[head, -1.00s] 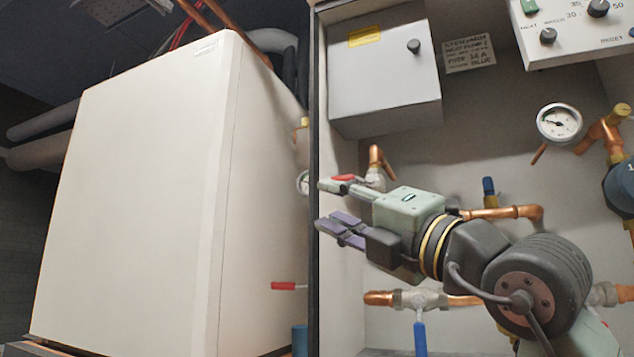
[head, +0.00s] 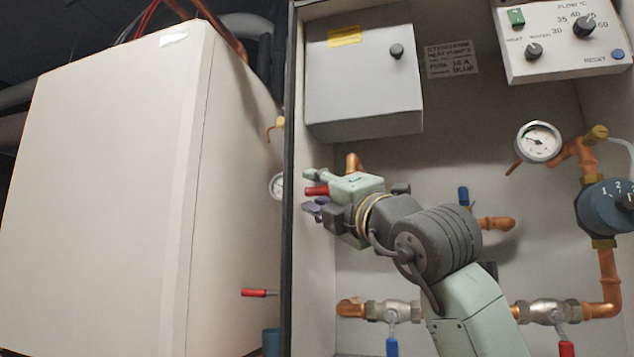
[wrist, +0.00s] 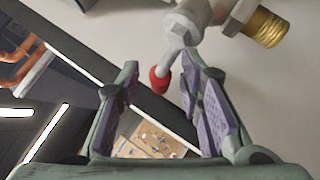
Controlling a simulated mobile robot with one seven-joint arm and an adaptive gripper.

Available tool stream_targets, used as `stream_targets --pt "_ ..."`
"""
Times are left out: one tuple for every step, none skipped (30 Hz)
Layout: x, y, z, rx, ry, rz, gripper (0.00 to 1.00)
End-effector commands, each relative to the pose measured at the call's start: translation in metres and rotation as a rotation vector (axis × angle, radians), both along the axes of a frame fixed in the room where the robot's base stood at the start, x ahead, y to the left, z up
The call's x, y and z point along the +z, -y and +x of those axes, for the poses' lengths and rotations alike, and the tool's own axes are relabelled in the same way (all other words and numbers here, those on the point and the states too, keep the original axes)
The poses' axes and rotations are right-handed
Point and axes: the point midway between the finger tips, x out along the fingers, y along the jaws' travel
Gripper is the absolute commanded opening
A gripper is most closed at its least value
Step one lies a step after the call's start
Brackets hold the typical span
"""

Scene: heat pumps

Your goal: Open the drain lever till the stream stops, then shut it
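A valve (wrist: 190,22) with a short lever ending in a red grip (wrist: 160,78) fills the top of the wrist view. In the head view that red grip (head: 317,190) shows at my gripper (head: 312,191). My gripper (wrist: 158,72) is open, and the red grip lies between its fingertips, closer to the right finger. I cannot tell whether a finger touches it. Another red lever (head: 260,293) sticks out sideways by the white heat pump (head: 110,190), above a blue container (head: 271,341). I cannot tell which red lever is the drain lever. No stream is visible.
The panel's dark left edge (head: 288,200) stands close to my gripper. A grey box (head: 363,85) is above it. Lower pipes carry a blue lever (head: 392,346) and a red lever (head: 567,348). A gauge (head: 538,141) and a dark dial (head: 608,208) are at right.

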Motion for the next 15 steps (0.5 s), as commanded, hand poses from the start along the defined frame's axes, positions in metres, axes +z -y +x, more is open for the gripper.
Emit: stream_targets --pt "0.0007 -0.0009 0.0015 0.000 0.000 0.001 0.34" --pt "0.0007 -0.0013 0.0018 0.001 0.000 -0.001 0.34" --pt "0.0004 -0.0015 0.0021 0.001 0.000 -0.001 0.34" --pt "0.0002 -0.0015 0.0021 0.001 0.000 -0.001 0.34" --pt "0.0002 -0.0015 0.0021 0.001 0.000 -0.001 0.34" --pt "0.0000 -0.0014 0.0020 0.001 0.000 -0.001 0.34" --pt "0.0000 -0.0014 0.0020 0.001 0.000 -0.001 0.34" --pt "0.0000 -0.0015 0.0019 0.001 0.000 -0.001 0.34" --pt "0.0000 -0.0014 0.0018 0.001 0.000 -0.001 0.33" --pt "0.0000 -0.0014 0.0018 0.001 0.000 -0.001 0.30" --pt "0.0000 -0.0014 0.0018 0.001 0.000 -0.001 0.28" --pt "0.0001 -0.0014 0.0017 0.001 0.000 -0.001 0.26" --pt "0.0001 -0.0014 0.0017 0.001 0.000 -0.001 0.24" --pt "0.0001 -0.0014 0.0017 0.001 0.000 -0.001 0.22" --pt "0.0001 -0.0014 0.0017 0.001 0.000 -0.001 0.19"
